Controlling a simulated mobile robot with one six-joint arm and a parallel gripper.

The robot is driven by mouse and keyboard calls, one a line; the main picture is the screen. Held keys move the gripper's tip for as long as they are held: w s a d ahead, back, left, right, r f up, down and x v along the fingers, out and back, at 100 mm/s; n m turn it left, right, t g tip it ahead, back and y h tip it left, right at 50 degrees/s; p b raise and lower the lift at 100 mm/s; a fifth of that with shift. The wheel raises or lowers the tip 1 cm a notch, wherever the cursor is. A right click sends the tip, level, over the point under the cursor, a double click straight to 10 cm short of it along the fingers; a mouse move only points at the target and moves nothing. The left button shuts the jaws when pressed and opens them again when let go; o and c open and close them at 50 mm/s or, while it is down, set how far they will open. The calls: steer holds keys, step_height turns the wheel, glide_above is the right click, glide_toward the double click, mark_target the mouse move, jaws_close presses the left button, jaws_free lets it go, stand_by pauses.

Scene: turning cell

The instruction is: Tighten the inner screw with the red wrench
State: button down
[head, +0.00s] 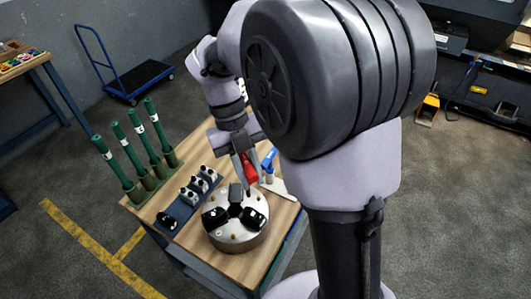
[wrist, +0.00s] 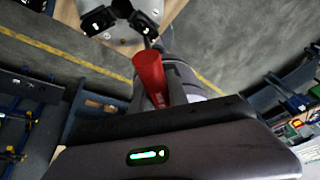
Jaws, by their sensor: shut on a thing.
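The red wrench (head: 250,167) is held in my gripper (head: 244,172), above the back edge of the round metal chuck (head: 238,243). In the wrist view the red wrench (wrist: 150,78) stands out from my gripper, with the chuck (wrist: 128,8) at the top edge. The chuck lies face up on the wooden table and bears black jaws (head: 215,218), with small brass-coloured spots on its face. I cannot make out which of these is the inner screw, nor whether the wrench's tip touches one.
A blue rack (head: 176,212) of pale jaws and several upright green holders (head: 129,163) stand to the left. A blue trolley (head: 140,79) is on the floor behind.

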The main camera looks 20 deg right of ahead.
steer(key=f+n+t+h+p, duration=0.1)
steer(key=n, duration=0.3)
steer(key=f+n+t+h+p, duration=0.1)
steer(key=n+p, duration=0.1)
steer(key=n, duration=0.2)
steer(key=f+n+t+h+p, duration=0.1)
steer(key=n, duration=0.3)
steer(key=shift+w+d+f+p, duration=0.25)
steer(key=shift+w+d+p, duration=0.15)
steer(key=shift+w+f+n+t+h+b, duration=0.25)
steer(key=shift+f+n+b, duration=0.4)
steer(key=shift+b, duration=0.5)
steer(key=n+t+b, duration=0.1)
steer(key=n+b, duration=0.1)
steer(key=shift+w+n, duration=0.1)
steer(key=shift+n, duration=0.25)
steer(key=n+t+b, duration=0.1)
steer(key=n, duration=0.1)
steer(key=n+b, duration=0.2)
steer(key=shift+w+t, duration=0.3)
steer(key=shift+t, duration=0.05)
steer(key=shift+f+b, duration=0.35)
steer(key=shift+b, duration=0.15)
steer(key=shift+d+b, duration=0.1)
steer(key=shift+b, duration=0.5)
